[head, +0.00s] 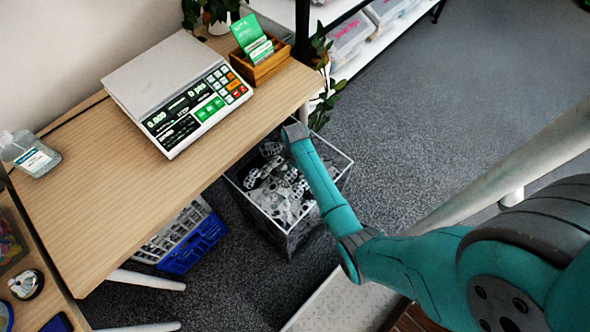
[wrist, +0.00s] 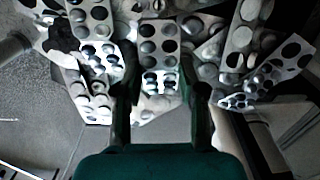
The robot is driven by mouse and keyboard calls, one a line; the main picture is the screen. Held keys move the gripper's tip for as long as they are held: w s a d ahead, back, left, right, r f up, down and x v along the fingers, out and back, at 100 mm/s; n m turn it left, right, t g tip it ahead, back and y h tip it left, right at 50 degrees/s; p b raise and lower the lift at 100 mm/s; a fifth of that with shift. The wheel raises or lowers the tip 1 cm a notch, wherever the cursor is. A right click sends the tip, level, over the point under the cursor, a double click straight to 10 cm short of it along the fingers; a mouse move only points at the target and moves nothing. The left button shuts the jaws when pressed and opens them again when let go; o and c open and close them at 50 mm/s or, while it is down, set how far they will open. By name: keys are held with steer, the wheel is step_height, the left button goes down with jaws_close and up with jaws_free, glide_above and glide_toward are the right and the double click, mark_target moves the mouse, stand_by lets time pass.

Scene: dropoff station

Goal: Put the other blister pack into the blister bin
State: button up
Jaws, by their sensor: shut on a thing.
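The blister bin (head: 255,206) is an open, white-rimmed bin on the floor beside the wooden table. It holds many silver and dark empty blister packs (head: 285,190). My arm reaches over the bin; its fingers are hidden in the head view. In the wrist view my gripper (wrist: 160,90) is shut on a blister pack (wrist: 160,80), with a finger on each side of it. Many other loose packs (wrist: 96,92) lie behind and around it, so the held pack's full outline is hard to separate from them.
A white scale (head: 170,90) and a wooden box with green cards (head: 262,62) stand on the table (head: 110,190). A bottle (head: 30,155) stands at its left. A blue crate (head: 192,245) is under the table. Grey floor (head: 420,110) is clear right of the bin.

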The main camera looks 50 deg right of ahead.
mark_target(296, 171)
steer(key=shift+f, duration=0.35)
steer(key=o, duration=0.4)
steer(key=shift+f, duration=0.1)
step_height(296, 171, up, 12)
steer(key=shift+r, duration=0.15)
stand_by(0.3)
stand_by(0.4)
steer(key=shift+s, duration=0.1)
